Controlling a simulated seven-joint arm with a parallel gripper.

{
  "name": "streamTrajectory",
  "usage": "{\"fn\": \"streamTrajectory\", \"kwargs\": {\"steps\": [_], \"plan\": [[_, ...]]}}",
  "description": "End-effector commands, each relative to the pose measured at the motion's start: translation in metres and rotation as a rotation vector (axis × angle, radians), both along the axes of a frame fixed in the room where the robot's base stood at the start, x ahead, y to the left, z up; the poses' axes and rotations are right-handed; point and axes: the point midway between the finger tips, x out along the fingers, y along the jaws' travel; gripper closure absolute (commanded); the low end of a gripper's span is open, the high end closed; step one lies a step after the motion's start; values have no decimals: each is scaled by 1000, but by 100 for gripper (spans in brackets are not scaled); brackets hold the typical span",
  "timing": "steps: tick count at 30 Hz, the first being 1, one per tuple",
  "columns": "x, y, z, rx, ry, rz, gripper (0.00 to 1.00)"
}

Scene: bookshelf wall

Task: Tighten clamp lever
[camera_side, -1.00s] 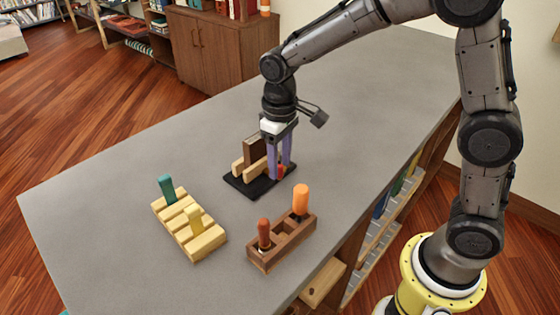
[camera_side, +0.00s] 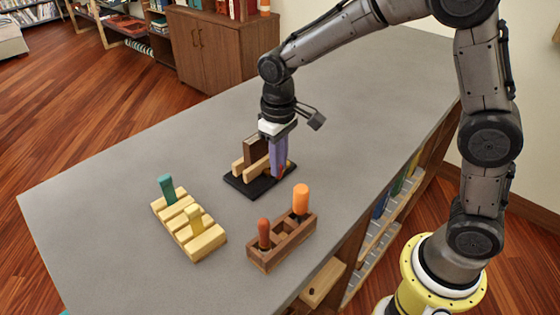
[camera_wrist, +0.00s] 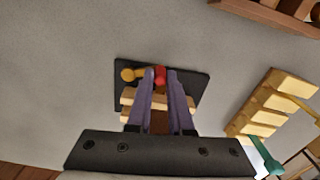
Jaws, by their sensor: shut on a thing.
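The clamp fixture has a black base plate (camera_side: 236,183) with light wooden bars (camera_side: 240,167) across it. A dark brown board (camera_side: 254,147) stands upright between the bars. The red clamp lever (camera_wrist: 160,75) shows between my fingertips in the wrist view; in the side view only a little red shows beside the fingers. My gripper (camera_side: 279,176) points down over the fixture's right part, its purple fingers shut on the red lever. A yellow-orange rounded part (camera_wrist: 129,75) lies beside the lever in the wrist view. The fingers hide part of the fixture.
A pale slotted block (camera_side: 207,243) holds a teal and a yellow piece, left of the fixture. A dark wooden holder (camera_side: 283,246) with red-handled and orange-handled tools (camera_side: 301,199) stands in front. The grey counter (camera_side: 120,195) is bare elsewhere; its right edge is beyond the holder.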

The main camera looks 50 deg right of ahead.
Motion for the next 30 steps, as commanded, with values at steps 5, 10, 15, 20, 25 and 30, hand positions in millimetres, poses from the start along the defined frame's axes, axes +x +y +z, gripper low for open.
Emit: {"fn": "streamTrajectory", "kwargs": {"steps": [5, 10, 15, 20, 25, 30], "plan": [[7, 2, 1, 0, -3, -136, 100], [10, 3, 1, 0, -3, -197, 100], [10, 3, 1, 0, -4, -200, 100], [10, 3, 1, 1, -5, -199, 69], [9, 3, 1, 0, -3, -198, 51], [9, 2, 0, 0, -2, -198, 51]]}}
